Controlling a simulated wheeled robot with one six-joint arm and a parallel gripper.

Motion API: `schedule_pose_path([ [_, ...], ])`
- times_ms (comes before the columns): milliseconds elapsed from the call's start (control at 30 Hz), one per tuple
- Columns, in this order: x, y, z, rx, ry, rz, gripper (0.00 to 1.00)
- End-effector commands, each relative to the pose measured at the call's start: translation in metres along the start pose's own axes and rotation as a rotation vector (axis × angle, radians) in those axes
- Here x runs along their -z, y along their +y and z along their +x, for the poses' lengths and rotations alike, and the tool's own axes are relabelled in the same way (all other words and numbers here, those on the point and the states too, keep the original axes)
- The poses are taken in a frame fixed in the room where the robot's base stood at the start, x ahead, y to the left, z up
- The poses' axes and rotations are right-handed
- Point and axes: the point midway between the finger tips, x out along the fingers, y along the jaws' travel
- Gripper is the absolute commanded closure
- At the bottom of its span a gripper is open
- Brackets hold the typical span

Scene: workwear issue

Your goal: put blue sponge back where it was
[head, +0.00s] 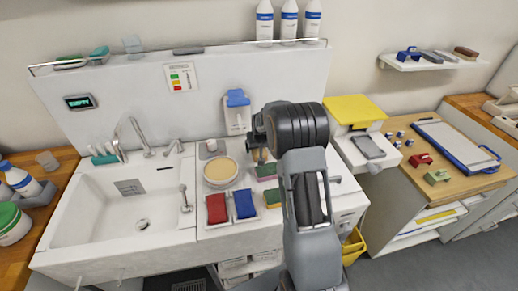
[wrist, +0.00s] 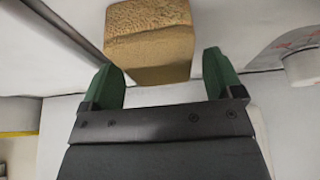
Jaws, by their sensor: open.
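My gripper (wrist: 163,76) is open in the wrist view, its two green fingertips spread apart. A tan, porous sponge-like block (wrist: 150,38) lies just ahead of and partly between them; I cannot tell whether they touch it. In the head view my arm hides most of the gripper, which is over the counter right of the round tan bowl. A blue block (head: 244,204) sits beside a red block (head: 216,208) in a tray at the counter front. Another blue piece (head: 237,98) is on top of the wall dispenser. I cannot tell which blue thing is the sponge.
A green-and-pink sponge (head: 266,171) and a yellow-and-green sponge (head: 272,198) lie near my arm. The round bowl (head: 220,171) stands left of it. The sink basin (head: 125,205) is farther left. White bottles (head: 289,22) stand on the ledge behind.

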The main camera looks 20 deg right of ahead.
Motion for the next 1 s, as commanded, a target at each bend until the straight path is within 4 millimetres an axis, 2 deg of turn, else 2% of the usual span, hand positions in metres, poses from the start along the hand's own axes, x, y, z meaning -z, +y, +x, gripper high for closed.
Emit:
schedule_pose_path([
  [400, -0.001, 0.000, -0.078, 0.000, 0.004, 0.000, 0.14],
  [733, -0.006, -0.004, -0.116, 0.002, 0.002, -0.006, 0.14],
  [867, -0.025, -0.019, -0.149, 0.012, 0.005, -0.030, 0.14],
  [967, -0.057, -0.035, -0.184, 0.024, 0.006, -0.059, 0.14],
  [1000, -0.073, -0.041, -0.198, 0.029, 0.004, -0.072, 0.14],
])
